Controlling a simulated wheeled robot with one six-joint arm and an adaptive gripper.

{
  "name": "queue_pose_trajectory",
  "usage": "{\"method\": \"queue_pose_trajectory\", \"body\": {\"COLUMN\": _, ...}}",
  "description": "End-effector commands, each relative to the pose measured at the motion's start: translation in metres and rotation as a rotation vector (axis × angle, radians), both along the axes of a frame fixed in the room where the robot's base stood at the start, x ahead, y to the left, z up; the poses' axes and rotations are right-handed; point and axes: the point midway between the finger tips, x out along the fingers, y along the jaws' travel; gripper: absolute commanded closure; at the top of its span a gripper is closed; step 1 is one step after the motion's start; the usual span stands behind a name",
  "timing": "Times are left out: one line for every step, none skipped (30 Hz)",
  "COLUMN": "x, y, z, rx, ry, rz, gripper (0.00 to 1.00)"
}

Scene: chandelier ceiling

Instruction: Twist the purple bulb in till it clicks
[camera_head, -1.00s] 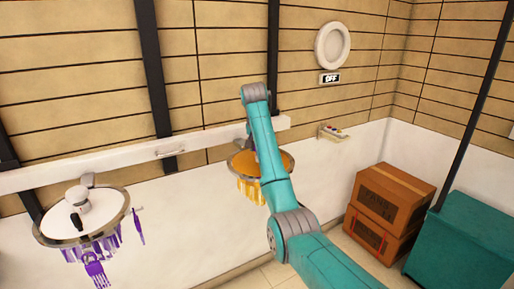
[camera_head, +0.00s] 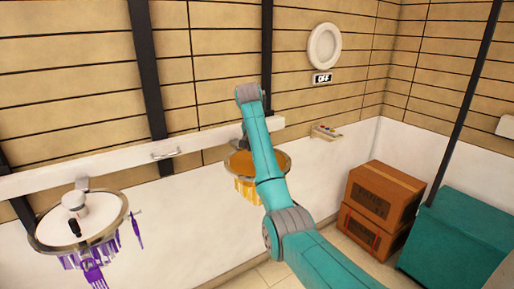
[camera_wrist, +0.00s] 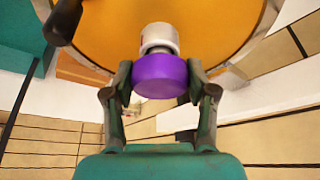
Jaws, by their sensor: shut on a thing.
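The purple bulb (camera_wrist: 160,76) is in the middle of the wrist view, its far end against a white socket (camera_wrist: 159,38) on the underside of an orange disc-shaped lamp (camera_wrist: 215,35). My gripper (camera_wrist: 160,82) is shut on the bulb, with one finger on each side of it. I cannot tell how deep the bulb sits in the socket. In the head view the orange lamp (camera_head: 279,160) hangs by the white wall rail, and my arm passes in front of it. The bulb and my gripper are hidden there.
A second lamp (camera_head: 50,232) with purple hanging pieces is at the left. A round wall fitting (camera_head: 324,45) is above an "OFF" sign (camera_head: 322,78). Brown boxes (camera_head: 384,193) and a teal crate (camera_head: 460,235) stand at the right. A dark rod (camera_wrist: 63,22) shows near the wrist view's top left.

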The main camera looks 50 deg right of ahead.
Motion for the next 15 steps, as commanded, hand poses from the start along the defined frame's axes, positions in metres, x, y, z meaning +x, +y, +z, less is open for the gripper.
{"method": "queue_pose_trajectory", "body": {"x": -0.0002, "y": -0.0003, "z": -0.0002, "rx": 0.0, "ry": 0.0, "rz": 0.0, "gripper": 0.77}}
{"method": "queue_pose_trajectory", "body": {"x": -0.0002, "y": -0.0003, "z": -0.0002, "rx": 0.0, "ry": 0.0, "rz": 0.0, "gripper": 0.77}}
{"method": "queue_pose_trajectory", "body": {"x": -0.0001, "y": -0.0002, "z": -0.0003, "rx": 0.0, "ry": 0.0, "rz": 0.0, "gripper": 0.77}}
{"method": "queue_pose_trajectory", "body": {"x": -0.0001, "y": -0.0003, "z": -0.0002, "rx": 0.0, "ry": 0.0, "rz": 0.0, "gripper": 0.77}}
{"method": "queue_pose_trajectory", "body": {"x": -0.0001, "y": -0.0003, "z": -0.0002, "rx": 0.0, "ry": 0.0, "rz": 0.0, "gripper": 0.77}}
{"method": "queue_pose_trajectory", "body": {"x": -0.0001, "y": -0.0003, "z": -0.0002, "rx": 0.0, "ry": 0.0, "rz": 0.0, "gripper": 0.77}}
{"method": "queue_pose_trajectory", "body": {"x": -0.0001, "y": -0.0002, "z": -0.0003, "rx": 0.0, "ry": 0.0, "rz": 0.0, "gripper": 0.41}}
{"method": "queue_pose_trajectory", "body": {"x": -0.0001, "y": -0.0002, "z": -0.0003, "rx": 0.0, "ry": 0.0, "rz": 0.0, "gripper": 0.33}}
{"method": "queue_pose_trajectory", "body": {"x": -0.0001, "y": -0.0003, "z": -0.0002, "rx": 0.0, "ry": 0.0, "rz": 0.0, "gripper": 0.23}}
{"method": "queue_pose_trajectory", "body": {"x": -0.0001, "y": -0.0001, "z": -0.0002, "rx": 0.0, "ry": 0.0, "rz": 0.0, "gripper": 0.16}}
{"method": "queue_pose_trajectory", "body": {"x": -0.0001, "y": -0.0001, "z": -0.0002, "rx": 0.0, "ry": 0.0, "rz": 0.0, "gripper": 0.14}}
{"method": "queue_pose_trajectory", "body": {"x": -0.0001, "y": -0.0001, "z": -0.0002, "rx": 0.0, "ry": 0.0, "rz": 0.0, "gripper": 0.14}}
{"method": "queue_pose_trajectory", "body": {"x": -0.0001, "y": -0.0001, "z": -0.0002, "rx": 0.0, "ry": 0.0, "rz": 0.0, "gripper": 0.14}}
{"method": "queue_pose_trajectory", "body": {"x": 0.0, "y": -0.0001, "z": -0.0002, "rx": 0.0, "ry": 0.0, "rz": 0.0, "gripper": 0.14}}
{"method": "queue_pose_trajectory", "body": {"x": 0.0, "y": 0.0, "z": -0.0001, "rx": 0.0, "ry": 0.0, "rz": 0.0, "gripper": 0.14}}
